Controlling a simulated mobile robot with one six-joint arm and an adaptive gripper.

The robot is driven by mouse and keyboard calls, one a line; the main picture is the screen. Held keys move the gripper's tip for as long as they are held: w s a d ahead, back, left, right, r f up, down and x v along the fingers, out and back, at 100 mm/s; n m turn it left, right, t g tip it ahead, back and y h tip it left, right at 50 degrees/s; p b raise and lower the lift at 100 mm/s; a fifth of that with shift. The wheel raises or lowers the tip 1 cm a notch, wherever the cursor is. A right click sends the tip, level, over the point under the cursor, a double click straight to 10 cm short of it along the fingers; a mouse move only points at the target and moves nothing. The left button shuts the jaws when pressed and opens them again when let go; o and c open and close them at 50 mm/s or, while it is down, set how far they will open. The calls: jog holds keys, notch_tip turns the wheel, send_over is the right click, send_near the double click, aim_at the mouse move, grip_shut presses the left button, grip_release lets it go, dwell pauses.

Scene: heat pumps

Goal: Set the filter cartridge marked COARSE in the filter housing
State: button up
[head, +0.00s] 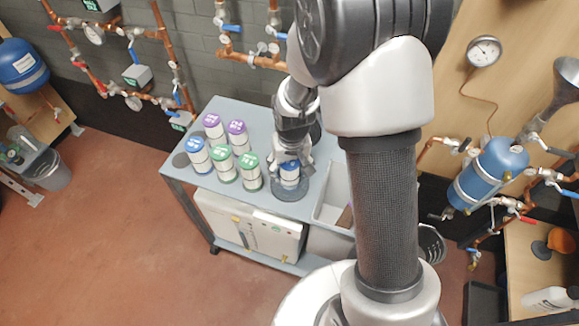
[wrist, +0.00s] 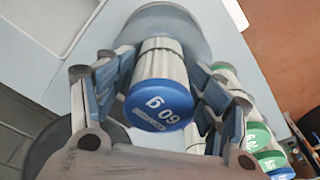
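A white filter cartridge with a blue cap (head: 289,178) stands at a round grey base, which looks like the filter housing (head: 291,193), on the cart. In the wrist view the cap (wrist: 158,105) carries a large marking and a small line too small to read surely. The grey round base (wrist: 195,30) lies beyond the cartridge's far end. How deep the cartridge sits there is hidden. My gripper (head: 290,161) is down over this cartridge. In the wrist view its fingers (wrist: 160,75) flank the cartridge left and right; contact is unclear.
On the cart (head: 262,122), left of my gripper, stand another blue-capped cartridge (head: 198,156), two purple-capped ones (head: 238,135) and two green-capped ones (head: 250,171). A grey bin (head: 335,190) is at the cart's right. Piped walls flank the cart; open floor (head: 120,230) lies left.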

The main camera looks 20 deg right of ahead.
jog(key=shift+s, duration=0.15)
jog(key=r+p, duration=0.1)
jog(key=r, duration=0.3)
jog(key=r+p, duration=0.2)
jog(key=r, duration=0.2)
jog(key=s+r+p, duration=0.1)
jog(key=r, duration=0.3)
jog(key=shift+s+r+p, duration=0.1)
jog(key=shift+r+p, duration=0.3)
jog(key=s+r+t, duration=0.3)
jog(key=s+r, duration=1.4)
jog(key=s, duration=0.3)
jog(key=shift+c, duration=0.5)
